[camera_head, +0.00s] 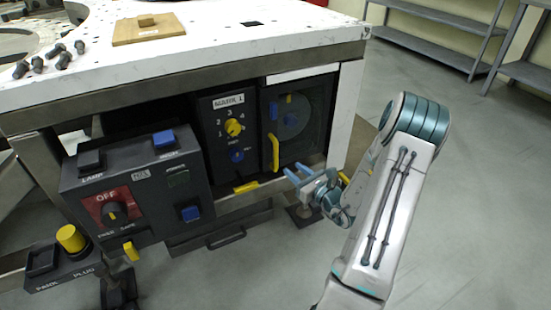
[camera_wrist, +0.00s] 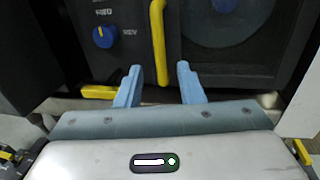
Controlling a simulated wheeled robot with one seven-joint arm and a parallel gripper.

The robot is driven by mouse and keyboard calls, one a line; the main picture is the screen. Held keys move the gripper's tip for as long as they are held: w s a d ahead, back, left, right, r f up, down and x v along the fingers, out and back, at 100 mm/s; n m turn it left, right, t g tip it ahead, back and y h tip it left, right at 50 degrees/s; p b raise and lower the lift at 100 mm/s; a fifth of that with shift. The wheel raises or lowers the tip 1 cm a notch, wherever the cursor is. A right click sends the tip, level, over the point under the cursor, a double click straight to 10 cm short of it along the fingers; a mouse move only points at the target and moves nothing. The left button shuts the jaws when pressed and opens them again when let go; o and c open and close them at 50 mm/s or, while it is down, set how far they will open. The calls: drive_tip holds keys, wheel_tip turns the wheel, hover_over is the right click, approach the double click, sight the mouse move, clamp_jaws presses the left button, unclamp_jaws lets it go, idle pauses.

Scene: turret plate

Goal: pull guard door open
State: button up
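The guard door (camera_head: 312,118) is a dark panel with a round window, under the table top at the right of the machine front. It appears closed. Its yellow upright handle (camera_head: 274,152) is on the door's left side. In the wrist view the handle (camera_wrist: 158,45) stands ahead of my gripper, roughly in line with the gap between the fingers. My gripper (camera_head: 294,172) has light-blue fingers and is open and empty. In the wrist view the gripper (camera_wrist: 160,78) shows both fingers apart, with the handle's lower end just beyond the tips. No contact is visible.
Left of the door is the MARK 1 panel (camera_head: 225,135) with yellow and blue knobs. A control box (camera_head: 140,190) juts out farther left. A yellow tab (camera_head: 246,187) sits below the MARK 1 panel. The floor at the right is open, with grey shelves (camera_head: 440,38) behind.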

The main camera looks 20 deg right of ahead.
sight(277, 156)
drive_tip(key=b+x, duration=0.2)
drive_tip(key=x, duration=0.8)
drive_tip(key=shift+w+a, duration=0.15)
drive_tip(key=shift+w, duration=0.1)
clamp_jaws()
